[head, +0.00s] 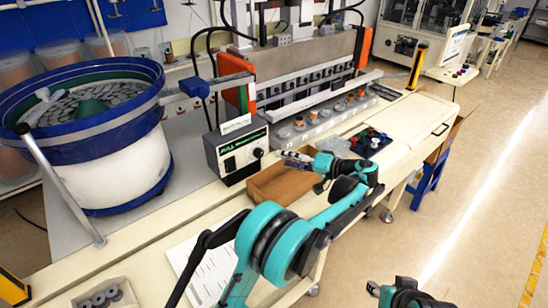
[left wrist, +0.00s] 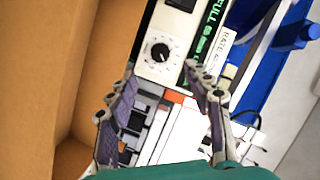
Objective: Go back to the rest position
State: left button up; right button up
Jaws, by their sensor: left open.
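My left gripper (head: 296,157) is above the brown open bin (head: 281,184) on the bench, in front of the grey controller box. Its two fingers show apart in the left wrist view (left wrist: 162,88), with nothing held between them. The bin's wall (left wrist: 105,55) fills the left of that view. The controller box (head: 236,151) with its dial also shows ahead of the fingers in the left wrist view (left wrist: 163,45).
A blue-rimmed bowl feeder (head: 108,113) stands at the left. A rail machine (head: 300,72) stands behind the bin. A dark tray with coloured parts (head: 370,142) lies right of it. A paper sheet (head: 190,262) and a box of grey rings (head: 125,293) lie nearer. Open floor lies right.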

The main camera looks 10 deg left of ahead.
pick_arm(q)
jog(key=shift+v, duration=1.2)
